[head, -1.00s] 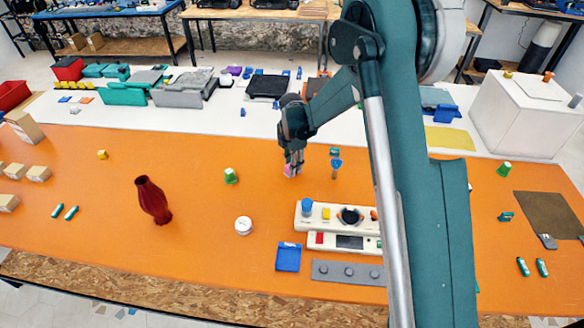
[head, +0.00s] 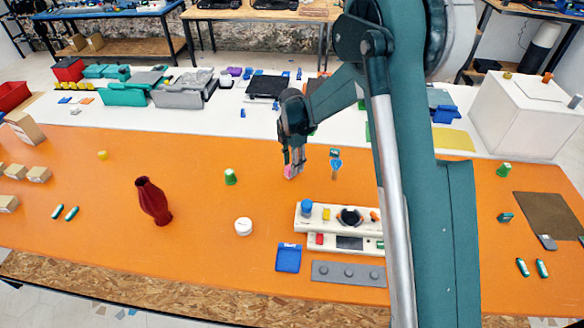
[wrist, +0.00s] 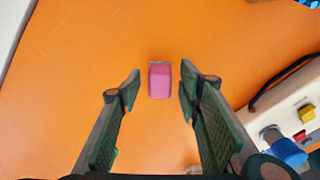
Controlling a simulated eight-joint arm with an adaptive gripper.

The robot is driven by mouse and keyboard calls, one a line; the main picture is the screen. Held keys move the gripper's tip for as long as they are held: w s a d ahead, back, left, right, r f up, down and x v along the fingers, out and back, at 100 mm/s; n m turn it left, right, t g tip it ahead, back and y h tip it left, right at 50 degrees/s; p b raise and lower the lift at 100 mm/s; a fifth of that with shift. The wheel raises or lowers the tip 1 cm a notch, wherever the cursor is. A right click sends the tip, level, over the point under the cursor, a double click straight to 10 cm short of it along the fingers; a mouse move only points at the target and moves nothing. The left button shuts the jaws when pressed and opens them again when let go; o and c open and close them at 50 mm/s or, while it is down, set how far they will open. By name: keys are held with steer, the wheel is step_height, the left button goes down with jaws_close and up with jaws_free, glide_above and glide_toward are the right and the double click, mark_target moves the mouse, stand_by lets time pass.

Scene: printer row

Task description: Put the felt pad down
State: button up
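A small pink block (wrist: 160,80), which I take to be the felt pad, sits on the orange tabletop. In the wrist view it lies between the two fingertips of my gripper (wrist: 159,88), with orange showing on both sides of it. The fingers are apart and do not touch it. In the head view the pink pad (head: 288,171) shows at the tips of my gripper (head: 293,166), partly hidden by the fingers.
A blue-topped peg (head: 336,166) stands just right of my gripper. A control panel (head: 334,213) with knobs and buttons is nearer the front.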

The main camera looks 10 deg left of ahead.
step_height(320, 180, up, 10)
steer(key=shift+p, duration=0.45)
steer(key=shift+f, duration=0.1)
stand_by(0.4)
steer(key=s+d+r+m+t, duration=0.3)
steer(key=s+d+r+m, duration=1)
steer(key=s+d+r, duration=0.55)
steer(key=s+d+m+t, duration=0.2)
steer(key=s+d+m, duration=0.5)
steer(key=s, duration=0.3)
steer(key=s+d+r+m+t, duration=0.1)
steer(key=s+d+m+t, duration=0.1)
steer(key=s+d+m, duration=0.5)
steer(key=s, duration=0.4)
